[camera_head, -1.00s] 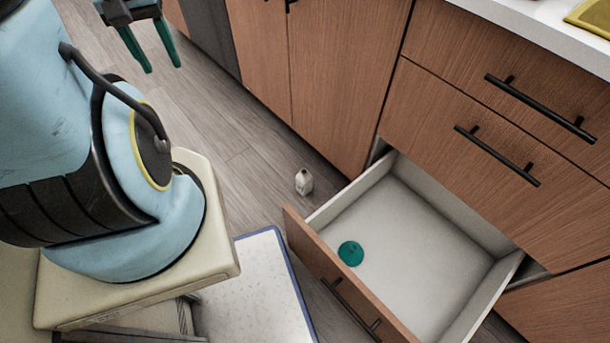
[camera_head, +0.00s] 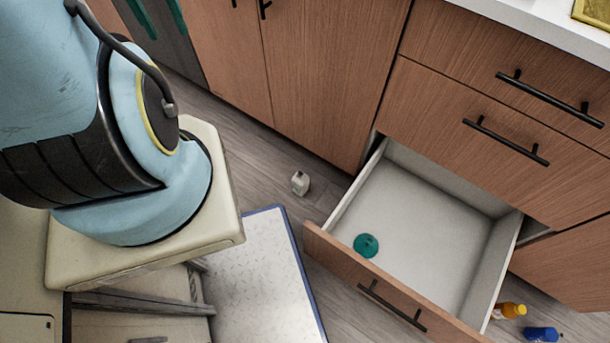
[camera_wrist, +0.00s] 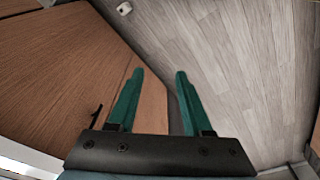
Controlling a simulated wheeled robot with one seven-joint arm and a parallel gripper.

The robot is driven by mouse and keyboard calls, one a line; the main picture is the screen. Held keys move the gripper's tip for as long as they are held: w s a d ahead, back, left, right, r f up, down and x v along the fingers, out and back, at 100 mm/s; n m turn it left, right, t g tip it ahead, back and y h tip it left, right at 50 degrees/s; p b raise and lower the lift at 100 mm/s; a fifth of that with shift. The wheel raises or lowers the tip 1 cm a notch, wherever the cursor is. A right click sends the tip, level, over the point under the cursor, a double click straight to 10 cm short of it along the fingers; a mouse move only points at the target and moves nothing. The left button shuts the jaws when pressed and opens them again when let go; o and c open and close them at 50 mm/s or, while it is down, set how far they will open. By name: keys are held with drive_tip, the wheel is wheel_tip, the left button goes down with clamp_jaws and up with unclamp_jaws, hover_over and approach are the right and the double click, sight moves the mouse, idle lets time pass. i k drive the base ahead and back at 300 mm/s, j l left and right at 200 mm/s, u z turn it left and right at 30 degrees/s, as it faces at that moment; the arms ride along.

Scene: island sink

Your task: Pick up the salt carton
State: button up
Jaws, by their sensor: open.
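A small white carton (camera_head: 300,183), which looks like the salt carton, stands on the floor left of the open drawer. A small pale object, likely the same carton, shows at the top edge of the wrist view (camera_wrist: 124,8). My gripper (camera_head: 160,20) is at the top left of the head view, cut off by the frame, well apart from the carton. In the wrist view my gripper (camera_wrist: 160,72) has its two green fingers spread with nothing between them.
An open drawer (camera_head: 410,222) holds a round teal object (camera_head: 366,245). An orange bottle (camera_head: 508,311) and a blue bottle (camera_head: 541,334) lie on the floor beyond it. A blue-edged white mat (camera_head: 262,275) is below the carton. Wooden cabinets (camera_head: 330,80) line the back.

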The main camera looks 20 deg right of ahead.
sight(300, 181)
drive_tip(key=i+j+z, duration=0.45)
drive_tip(key=j, duration=0.15)
drive_tip(key=i+j+z, duration=0.2)
drive_tip(key=j, duration=0.15)
drive_tip(key=i+j+z, duration=0.1)
drive_tip(key=j+z, duration=0.15)
drive_tip(key=i+j+z, duration=0.2)
drive_tip(key=j, duration=0.3)
drive_tip(key=j+z, duration=0.25)
drive_tip(key=j, duration=0.15)
drive_tip(key=j+z, duration=0.2)
drive_tip(key=j, duration=0.25)
drive_tip(key=i, duration=0.05)
